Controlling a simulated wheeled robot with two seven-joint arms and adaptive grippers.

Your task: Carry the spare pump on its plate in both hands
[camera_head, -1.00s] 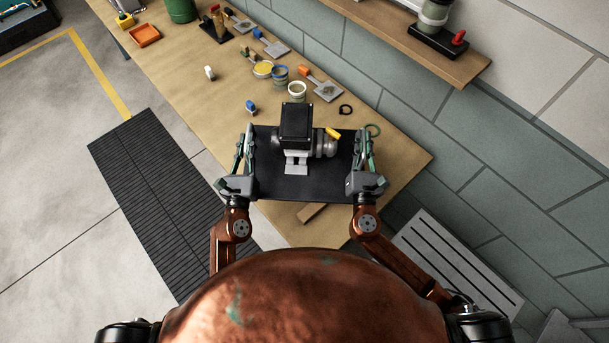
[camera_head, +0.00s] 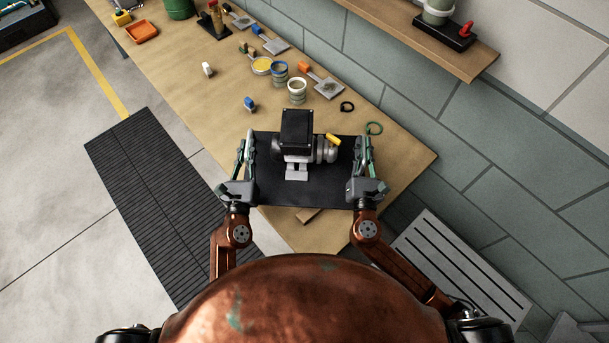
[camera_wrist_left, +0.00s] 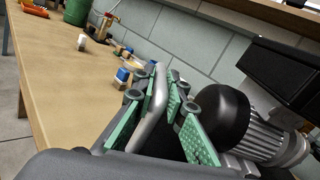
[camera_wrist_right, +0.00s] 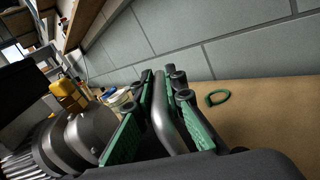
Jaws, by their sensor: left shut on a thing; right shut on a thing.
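The spare pump (camera_head: 297,128), with a black box top, grey ribbed body and a yellow part, sits upright on a black plate (camera_head: 325,188). It also shows in the left wrist view (camera_wrist_left: 265,140) and the right wrist view (camera_wrist_right: 85,140). My left gripper (camera_head: 248,152) is shut on a grey bar handle (camera_wrist_left: 150,115) at the plate's left side. My right gripper (camera_head: 365,152) is shut on the matching handle (camera_wrist_right: 168,122) at the right side. The plate looks about level, over the bench's near end; its height above the top is hard to tell.
Floor with a black mat (camera_head: 150,190) is clear on the left.

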